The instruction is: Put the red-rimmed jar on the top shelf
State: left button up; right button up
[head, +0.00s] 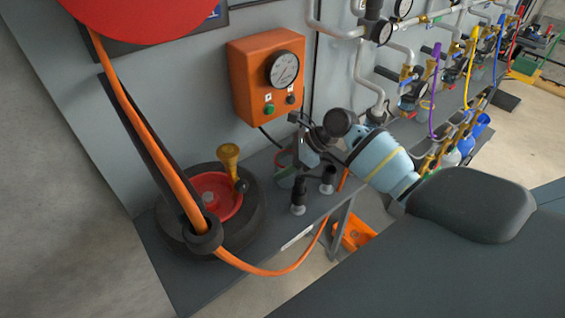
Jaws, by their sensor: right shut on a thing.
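My right gripper (291,150) reaches in from the right on a light blue wrist, over the grey bench by the wall. It is shut on a small, partly hidden thing with a thin reddish rim and greenish body, which looks like the red-rimmed jar (283,160). The gripper's dark parts cover much of it. I cannot tell whether its base touches the bench. My left gripper is not in view. I cannot make out a top shelf in this view.
An orange box (266,75) with a gauge is on the wall behind the gripper. A black reel with a red centre (218,195) and orange hose stands left. A black two-footed fitting (313,180) is just below the gripper. Pipes and valves (405,75) crowd the right.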

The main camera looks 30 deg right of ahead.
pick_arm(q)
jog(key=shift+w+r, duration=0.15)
pick_arm(e)
jog(key=o, duration=1.1)
jog(key=shift+d+r, duration=0.1)
jog(key=shift+r, duration=0.2)
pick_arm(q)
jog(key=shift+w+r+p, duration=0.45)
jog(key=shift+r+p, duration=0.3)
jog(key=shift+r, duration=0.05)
pick_arm(e)
jog(key=v, duration=1.1)
jog(key=shift+s+d+r, duration=0.15)
jog(key=shift+s+d, duration=0.05)
jog(key=shift+s, duration=0.05)
